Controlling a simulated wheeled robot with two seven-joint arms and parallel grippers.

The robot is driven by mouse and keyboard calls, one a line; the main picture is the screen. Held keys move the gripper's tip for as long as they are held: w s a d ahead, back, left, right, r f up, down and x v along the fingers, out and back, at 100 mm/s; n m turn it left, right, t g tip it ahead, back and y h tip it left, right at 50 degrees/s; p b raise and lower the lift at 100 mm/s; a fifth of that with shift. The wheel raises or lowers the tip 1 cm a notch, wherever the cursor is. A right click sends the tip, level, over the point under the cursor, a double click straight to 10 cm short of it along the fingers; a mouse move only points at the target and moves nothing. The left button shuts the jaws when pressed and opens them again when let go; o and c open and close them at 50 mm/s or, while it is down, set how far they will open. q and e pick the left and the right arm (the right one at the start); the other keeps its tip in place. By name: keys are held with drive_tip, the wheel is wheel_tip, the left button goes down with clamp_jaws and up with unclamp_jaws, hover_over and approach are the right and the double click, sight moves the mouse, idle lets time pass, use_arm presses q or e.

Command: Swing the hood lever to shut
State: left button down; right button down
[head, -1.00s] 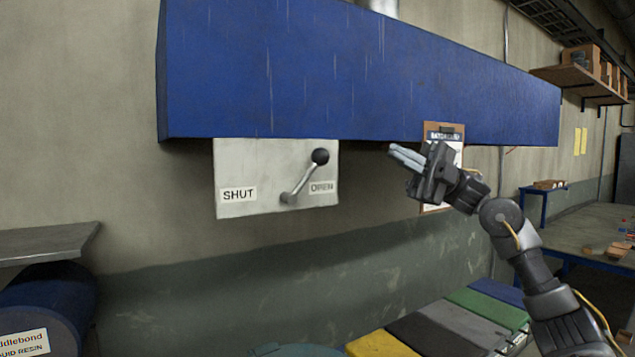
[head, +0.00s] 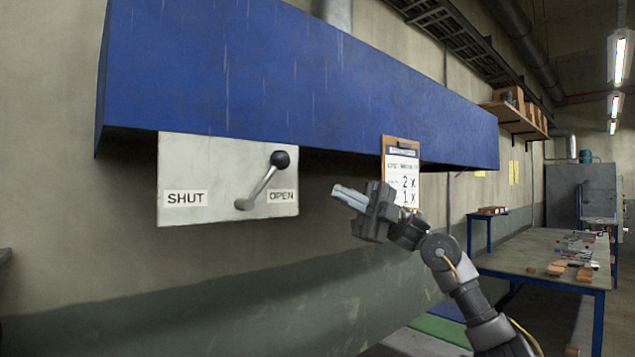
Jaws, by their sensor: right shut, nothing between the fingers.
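The hood lever (head: 262,187) is a grey metal arm with a black ball knob (head: 280,159). It is mounted on a pale plate (head: 222,165) under the blue hood (head: 290,80). The plate reads SHUT at left and OPEN at right. The lever tilts up and to the right, with its knob above the OPEN label (head: 282,196). My right gripper (head: 337,190) is shut and empty, to the right of the plate and apart from the lever in the picture. Its fingers point left. My left gripper is not in view.
A blue-legged table (head: 530,263) with loose parts stands at right. A shelf (head: 510,112) with boxes is on the wall. The wall below the plate is clear.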

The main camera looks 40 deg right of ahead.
drive_tip(key=p, duration=0.3)
approach(288, 166)
drive_tip(key=w+r+x, duration=0.1)
drive_tip(key=x, duration=0.4)
drive_tip(key=shift+w+a, duration=0.15)
drive_tip(key=shift+a, duration=0.35)
drive_tip(key=shift+p, duration=0.35)
